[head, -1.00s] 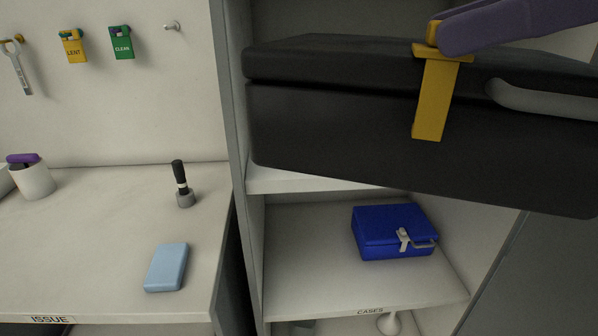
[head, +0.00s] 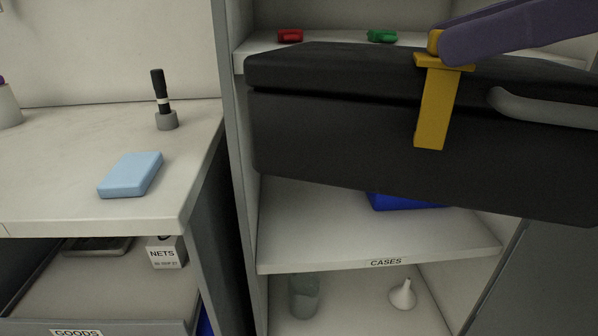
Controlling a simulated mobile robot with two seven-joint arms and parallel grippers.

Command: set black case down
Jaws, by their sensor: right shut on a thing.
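The black case (head: 340,135) is large and close in the head view, filling the upper right, with a grey handle at its right. It is held up in front of the shelf unit, slightly tilted. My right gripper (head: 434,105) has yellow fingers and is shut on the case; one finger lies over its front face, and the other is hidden. The shelf labelled CASES (head: 370,235) lies behind and below the case. A blue case (head: 405,202) stands on that shelf, mostly hidden by the black case. My left gripper is not in view.
An upper shelf holds a red item (head: 290,36) and a green item (head: 382,36). A lower shelf holds a jar (head: 304,296) and a white funnel (head: 403,294). The left counter bears a light blue block (head: 131,175) and a black-handled tool (head: 160,98). The CASES shelf's left part looks clear.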

